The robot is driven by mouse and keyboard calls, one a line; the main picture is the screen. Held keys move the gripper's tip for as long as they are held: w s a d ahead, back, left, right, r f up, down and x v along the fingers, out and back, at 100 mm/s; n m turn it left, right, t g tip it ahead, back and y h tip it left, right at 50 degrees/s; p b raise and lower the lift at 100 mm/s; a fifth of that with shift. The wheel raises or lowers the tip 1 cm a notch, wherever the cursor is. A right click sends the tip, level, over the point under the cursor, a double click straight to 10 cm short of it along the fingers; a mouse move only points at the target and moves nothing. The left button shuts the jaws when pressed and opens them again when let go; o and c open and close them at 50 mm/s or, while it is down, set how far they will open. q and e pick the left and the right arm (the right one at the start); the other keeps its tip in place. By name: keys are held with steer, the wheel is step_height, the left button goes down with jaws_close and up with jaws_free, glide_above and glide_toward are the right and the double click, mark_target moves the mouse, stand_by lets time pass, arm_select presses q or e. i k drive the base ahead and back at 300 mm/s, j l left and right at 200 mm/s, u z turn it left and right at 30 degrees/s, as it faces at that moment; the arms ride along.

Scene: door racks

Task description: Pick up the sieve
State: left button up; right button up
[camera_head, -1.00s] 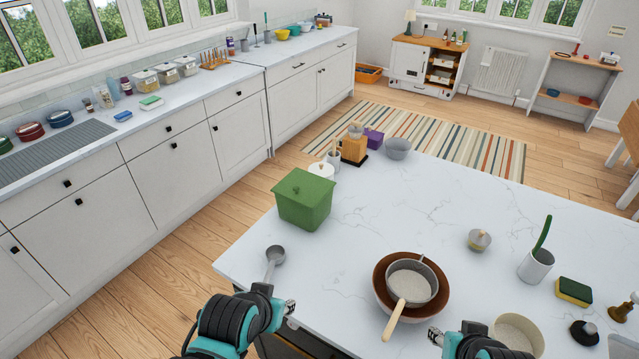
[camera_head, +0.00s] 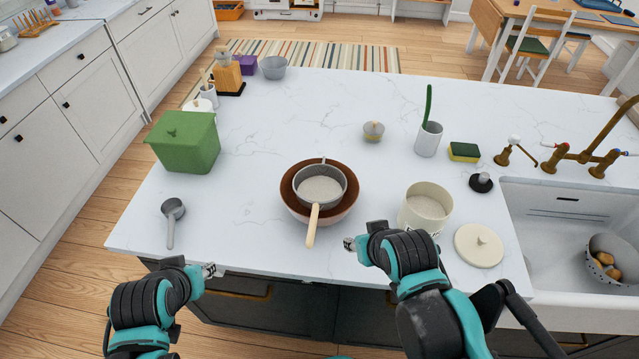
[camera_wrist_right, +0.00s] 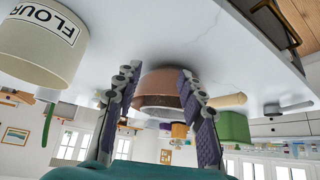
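The sieve (camera_head: 321,186) is grey with a pale wooden handle (camera_head: 312,227). It rests in a brown bowl (camera_head: 290,195) on the white counter, its handle pointing toward me over the bowl's rim. My right gripper (camera_head: 351,243) is just right of the handle's end, apart from it. In the right wrist view, which appears upside down, the right gripper (camera_wrist_right: 158,78) is open and empty. The bowl (camera_wrist_right: 160,84) shows beyond its fingers, and the handle (camera_wrist_right: 229,100) is beside the right-hand finger. My left gripper (camera_head: 210,270) is near the counter's front edge; its opening is too small to judge.
A grey ladle (camera_head: 172,212) and green box (camera_head: 186,140) are on the left. A flour canister (camera_head: 425,207), its lid (camera_head: 479,246) and the sink (camera_head: 560,210) are on the right. The counter (camera_head: 300,115) behind the bowl is mostly clear.

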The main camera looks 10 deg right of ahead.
mark_target(318, 186)
steer(key=k+j+z, duration=0.2)
steer(key=j, duration=0.2)
steer(key=j+z, duration=0.15)
steer(key=j, duration=0.2)
steer(key=k+j+z, duration=0.2)
steer(key=j, duration=0.15)
steer(key=k+j+z, duration=0.15)
steer(key=j, duration=0.2)
